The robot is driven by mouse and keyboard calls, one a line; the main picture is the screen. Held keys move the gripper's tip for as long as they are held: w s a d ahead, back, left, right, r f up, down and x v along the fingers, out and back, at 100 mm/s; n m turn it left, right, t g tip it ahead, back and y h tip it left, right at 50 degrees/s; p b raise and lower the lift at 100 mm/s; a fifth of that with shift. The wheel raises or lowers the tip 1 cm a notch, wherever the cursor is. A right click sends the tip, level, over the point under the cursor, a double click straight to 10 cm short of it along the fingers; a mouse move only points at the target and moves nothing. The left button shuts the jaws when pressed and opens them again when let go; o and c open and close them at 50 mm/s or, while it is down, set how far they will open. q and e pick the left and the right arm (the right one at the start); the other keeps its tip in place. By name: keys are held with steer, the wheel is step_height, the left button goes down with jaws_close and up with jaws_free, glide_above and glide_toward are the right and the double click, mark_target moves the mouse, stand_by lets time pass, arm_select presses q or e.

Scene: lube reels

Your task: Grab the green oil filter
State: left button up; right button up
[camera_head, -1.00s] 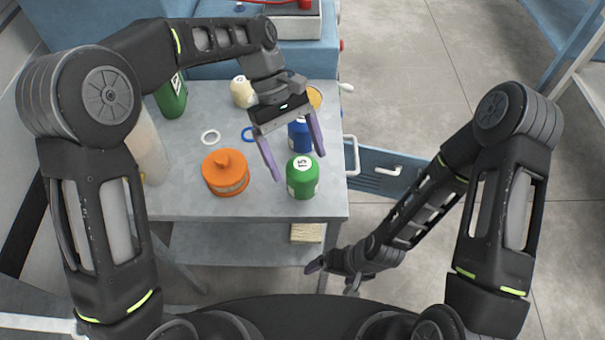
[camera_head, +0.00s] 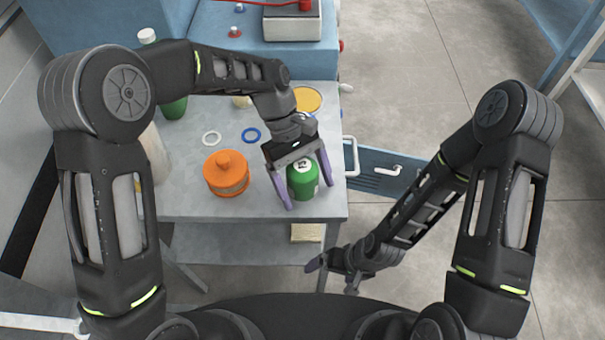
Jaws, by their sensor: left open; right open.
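The green oil filter (camera_head: 302,181) stands upright near the right front corner of the grey table, with a white label on its top. My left gripper (camera_head: 307,197) is open, with its two purple fingers on either side of the green filter. Whether the fingers touch it I cannot tell. The gripper body covers the area just behind the filter. My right gripper (camera_head: 332,277) is open and empty, low in front of the table's right front corner.
An orange canister (camera_head: 226,174) stands left of the green filter. A yellow-topped can (camera_head: 307,100) and a green bottle (camera_head: 173,108) stand further back. The grey table (camera_head: 240,206) is clear along its front.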

stand_by(0.6)
arm_select(q)
steer(key=c, duration=1.8)
